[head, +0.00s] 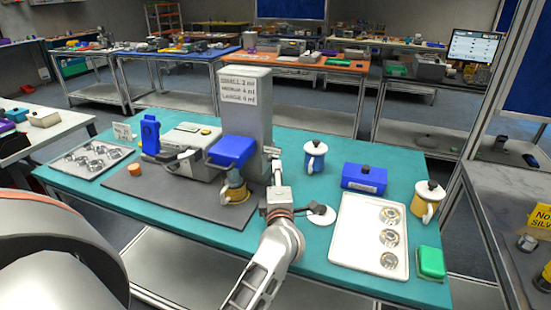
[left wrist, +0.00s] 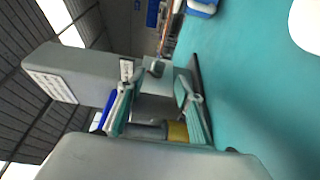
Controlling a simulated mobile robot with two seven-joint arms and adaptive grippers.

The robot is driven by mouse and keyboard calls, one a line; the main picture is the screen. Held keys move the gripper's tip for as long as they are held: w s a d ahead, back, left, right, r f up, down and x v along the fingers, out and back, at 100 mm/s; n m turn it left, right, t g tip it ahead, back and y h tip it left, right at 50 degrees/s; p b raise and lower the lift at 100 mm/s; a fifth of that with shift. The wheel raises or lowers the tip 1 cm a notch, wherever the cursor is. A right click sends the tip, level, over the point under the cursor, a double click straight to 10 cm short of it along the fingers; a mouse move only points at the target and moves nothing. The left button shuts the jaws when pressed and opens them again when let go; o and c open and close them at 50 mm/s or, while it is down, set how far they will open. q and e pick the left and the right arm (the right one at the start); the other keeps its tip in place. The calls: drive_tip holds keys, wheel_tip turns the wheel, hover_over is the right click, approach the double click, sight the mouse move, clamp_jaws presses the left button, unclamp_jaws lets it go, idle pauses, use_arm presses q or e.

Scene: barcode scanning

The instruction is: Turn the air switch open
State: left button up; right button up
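A tall grey machine (head: 248,112) with a printed label stands on the dark mat. A small white sign (head: 276,152) is at its right side. In the left wrist view a small grey box with a dark round knob (left wrist: 157,68) sits by that sign; it may be the air switch, but its position cannot be read. My left gripper (head: 276,182) is in front of this spot, partly foreshortened. In the left wrist view its teal-padded fingers (left wrist: 157,104) stand apart with nothing held. My right gripper is out of view.
A yellow mug (head: 237,192) stands under the machine's blue part (head: 232,151). To the right are a blue-and-white mug (head: 315,157), a blue box (head: 364,178), a white tray (head: 345,245) with metal cups and a green box (head: 431,263). Teal tabletop (head: 310,247) is bare near the front.

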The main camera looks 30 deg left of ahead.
sight(274, 158)
use_arm(q)
drive_tip(key=shift+x, duration=3.6)
drive_tip(key=shift+r, duration=0.1)
clamp_jaws()
